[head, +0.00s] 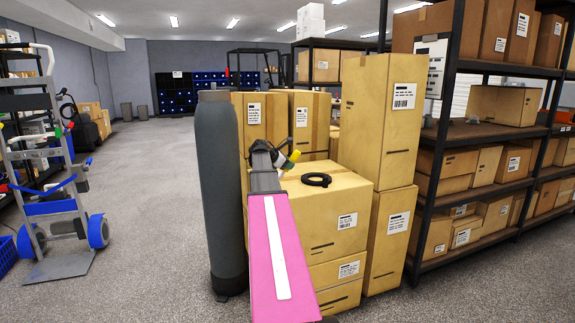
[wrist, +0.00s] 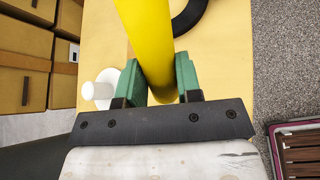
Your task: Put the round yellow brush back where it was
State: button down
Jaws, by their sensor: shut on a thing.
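The round yellow brush (wrist: 147,35) shows in the wrist view as a smooth yellow cylinder between the two green fingers of my gripper (wrist: 160,82). My gripper is shut on it, and its far end runs out of the top of the picture. In the head view a small bit of the yellow brush (head: 295,155) shows at the end of my arm, above the top of a cardboard box (head: 345,192). Whether it touches the box I cannot tell.
A black ring (head: 316,180) lies on the box top. A small white round piece (wrist: 101,90) is left of my gripper in the wrist view. A tall grey cylinder (head: 220,190) stands left of the box. Stacked boxes (head: 388,150) and a loaded shelf (head: 480,133) are on the right.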

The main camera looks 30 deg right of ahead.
jog(key=shift+f, duration=0.2)
jog(key=c, duration=0.8)
grip_release()
jog(key=shift+r, duration=0.15)
jog(key=v, duration=1.2)
jog(key=s+a+f+m+y, duration=0.2)
jog(key=a+f+m+y, duration=0.1)
jog(key=a+f, duration=0.8)
jog(key=s+a+f+m+y, duration=0.3)
jog(key=a+f, duration=0.5)
jog(key=f, duration=0.5)
jog(key=s+a+f+m+y, duration=0.2)
jog(key=s+a+f+m, duration=0.1)
jog(key=s+a+f, duration=0.2)
jog(key=s+a+f+m+y, duration=0.2)
jog(key=s+a+f, duration=0.3)
jog(key=a, duration=0.3)
jog(key=s+a+f+m+g+y, duration=0.1)
jog(key=s+a+f+m+y, duration=0.1)
jog(key=s+a+f+m, duration=0.2)
jog(key=shift+s+a+f, duration=0.25)
jog(key=shift+a+f, duration=0.6)
jog(key=shift+a, duration=0.05)
jog(key=shift+s+a+f, duration=0.25)
jog(key=shift+a+f, duration=0.6)
jog(key=shift+f, duration=0.05)
